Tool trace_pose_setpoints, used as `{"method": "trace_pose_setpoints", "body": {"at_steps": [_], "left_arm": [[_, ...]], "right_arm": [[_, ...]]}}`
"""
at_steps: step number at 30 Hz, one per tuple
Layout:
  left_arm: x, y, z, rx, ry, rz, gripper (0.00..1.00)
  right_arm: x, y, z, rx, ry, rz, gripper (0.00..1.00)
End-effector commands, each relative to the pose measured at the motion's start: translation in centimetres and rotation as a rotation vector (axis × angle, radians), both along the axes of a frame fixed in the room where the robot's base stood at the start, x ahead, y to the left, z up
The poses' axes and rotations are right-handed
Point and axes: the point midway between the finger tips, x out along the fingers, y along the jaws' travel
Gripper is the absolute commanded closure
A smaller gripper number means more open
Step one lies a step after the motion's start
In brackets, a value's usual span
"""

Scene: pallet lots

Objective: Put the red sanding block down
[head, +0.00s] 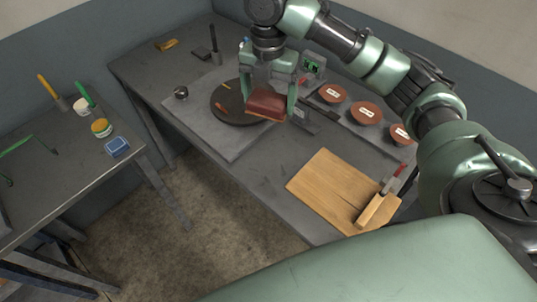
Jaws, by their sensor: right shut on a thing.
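My right gripper (268,98) reaches in from the upper right and points down, shut on the red sanding block (266,104). The block is brownish red and sits between the two green fingers. In the picture it overlaps the right part of a dark round plate (224,113). I cannot tell whether the block touches the plate or hangs just above it. The plate lies on a grey board (200,135) on the grey table (255,178). My left gripper is not in view.
A wooden board (318,184) with a wooden block (370,211) and a red-handled tool (394,178) lies at the table's front right. Several labelled reddish discs (332,93) stand right of the gripper, near a small display (313,65). A side table (65,165) is left, across a floor gap.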

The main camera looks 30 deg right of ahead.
Motion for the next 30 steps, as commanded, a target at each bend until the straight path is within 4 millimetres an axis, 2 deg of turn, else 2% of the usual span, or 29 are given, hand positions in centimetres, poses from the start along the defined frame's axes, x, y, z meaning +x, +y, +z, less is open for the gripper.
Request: {"method": "trace_pose_setpoints", "body": {"at_steps": [5,15,18,26,30], "left_arm": [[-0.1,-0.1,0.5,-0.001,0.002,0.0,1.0],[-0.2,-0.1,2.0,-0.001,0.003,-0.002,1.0],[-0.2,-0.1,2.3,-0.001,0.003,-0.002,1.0],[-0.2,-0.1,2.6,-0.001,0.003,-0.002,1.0],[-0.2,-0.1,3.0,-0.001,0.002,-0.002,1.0]], "right_arm": [[-0.1,-0.1,-2.5,0.001,0.007,0.022,0.52],[-0.1,0.0,-11.5,0.0,0.006,0.022,0.52],[-0.1,0.0,-13.6,0.001,0.004,0.021,0.52],[0.0,0.0,-16.2,0.0,0.001,0.02,0.52],[-0.1,0.0,-18.4,0.0,0.004,0.022,0.52]]}}
